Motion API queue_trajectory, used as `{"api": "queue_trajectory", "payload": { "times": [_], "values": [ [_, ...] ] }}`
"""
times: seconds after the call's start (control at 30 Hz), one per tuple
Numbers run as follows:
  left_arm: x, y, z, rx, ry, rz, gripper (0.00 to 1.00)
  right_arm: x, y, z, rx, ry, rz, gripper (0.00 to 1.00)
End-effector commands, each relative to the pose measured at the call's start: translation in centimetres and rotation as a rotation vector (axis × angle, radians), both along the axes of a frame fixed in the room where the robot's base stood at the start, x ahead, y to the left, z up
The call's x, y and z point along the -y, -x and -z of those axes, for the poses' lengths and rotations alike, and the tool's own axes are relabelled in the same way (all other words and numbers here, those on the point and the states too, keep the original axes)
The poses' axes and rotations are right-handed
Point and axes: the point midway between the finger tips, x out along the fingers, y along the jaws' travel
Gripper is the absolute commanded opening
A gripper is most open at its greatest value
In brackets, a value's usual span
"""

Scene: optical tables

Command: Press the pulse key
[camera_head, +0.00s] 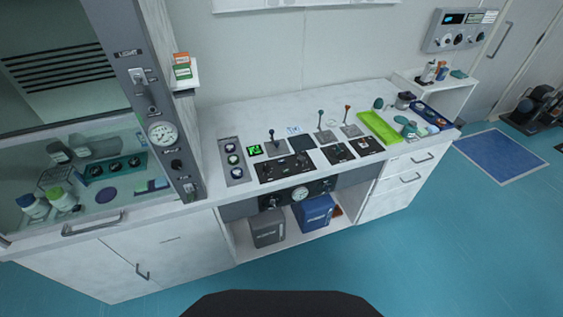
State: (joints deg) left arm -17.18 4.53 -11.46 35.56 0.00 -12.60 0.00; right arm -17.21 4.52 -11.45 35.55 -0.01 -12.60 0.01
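A white bench (240,117) along the wall carries several control panels. A grey panel (237,174) with a column of round pale buttons is at its left. A small green-lit display (254,150) is beside it. A black panel (286,166) with small controls lies in front of a lever with a dark knob (271,132). Two smaller black panels (338,153) are further right, in front of levers with a teal knob (320,112) and an orange knob (347,107). The labels are too small to read, so I cannot tell which control is the pulse key. Neither gripper is in view.
A glass-fronted cabinet (123,62) with bottles, a gauge and a switch stands at the left. A lime-green tray (378,127) and a dark-blue tray (433,117) lie on the bench's right. Two boxes stand below. The teal floor (400,250) in front is clear.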

Motion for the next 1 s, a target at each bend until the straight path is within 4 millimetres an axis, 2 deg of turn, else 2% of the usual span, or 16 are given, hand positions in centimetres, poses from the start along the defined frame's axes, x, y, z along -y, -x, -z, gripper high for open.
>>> {"api": "queue_trajectory", "payload": {
  "times": [0.07, 0.47, 1.0],
  "values": [
    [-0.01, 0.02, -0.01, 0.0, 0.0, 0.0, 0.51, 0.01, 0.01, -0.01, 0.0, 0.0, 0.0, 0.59],
    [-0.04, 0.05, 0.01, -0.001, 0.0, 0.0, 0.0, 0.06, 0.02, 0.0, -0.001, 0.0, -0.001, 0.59],
    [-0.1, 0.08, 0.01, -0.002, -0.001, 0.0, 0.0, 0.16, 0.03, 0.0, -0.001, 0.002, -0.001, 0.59]
  ]
}}
